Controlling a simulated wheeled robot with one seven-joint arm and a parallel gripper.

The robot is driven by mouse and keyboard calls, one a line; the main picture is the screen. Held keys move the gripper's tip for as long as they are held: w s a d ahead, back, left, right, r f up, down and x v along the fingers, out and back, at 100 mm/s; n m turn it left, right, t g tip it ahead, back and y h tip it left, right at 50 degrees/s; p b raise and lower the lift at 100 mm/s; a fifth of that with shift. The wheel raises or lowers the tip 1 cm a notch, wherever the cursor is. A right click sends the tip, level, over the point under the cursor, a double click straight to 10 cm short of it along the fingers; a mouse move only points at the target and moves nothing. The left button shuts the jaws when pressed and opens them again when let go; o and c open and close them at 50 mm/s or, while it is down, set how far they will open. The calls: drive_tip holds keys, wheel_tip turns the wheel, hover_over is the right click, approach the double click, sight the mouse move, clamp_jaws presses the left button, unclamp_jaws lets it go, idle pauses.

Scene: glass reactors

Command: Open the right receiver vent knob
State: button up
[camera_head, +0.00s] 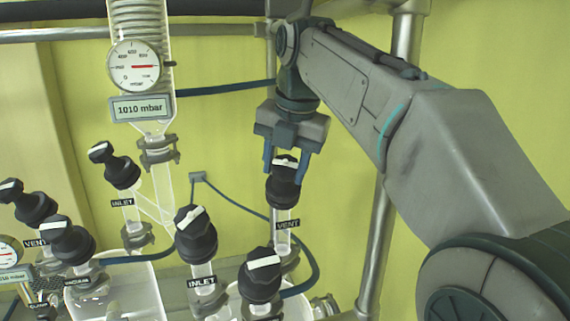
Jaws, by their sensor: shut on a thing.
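The right receiver vent knob (284,188) is a black ribbed knob with a white bar on its top. It stands on a clear glass stem with a "VENT" label (287,225). My gripper (285,168) comes down from above. Its two blue-grey fingers are on either side of the knob's upper part, shut on it. The white bar shows between the fingers and runs roughly left to right. The fingers partly cover the knob's sides.
Black knobs crowd nearby: one labelled "INLET" (196,235) at lower left and another (261,276) just below. A round gauge (134,66) and a "1010 mbar" display (141,108) are at upper left. A metal post (378,245) stands right. A dark hose (312,262) curves beneath the vent.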

idle(0.3)
drive_tip(key=o, duration=1)
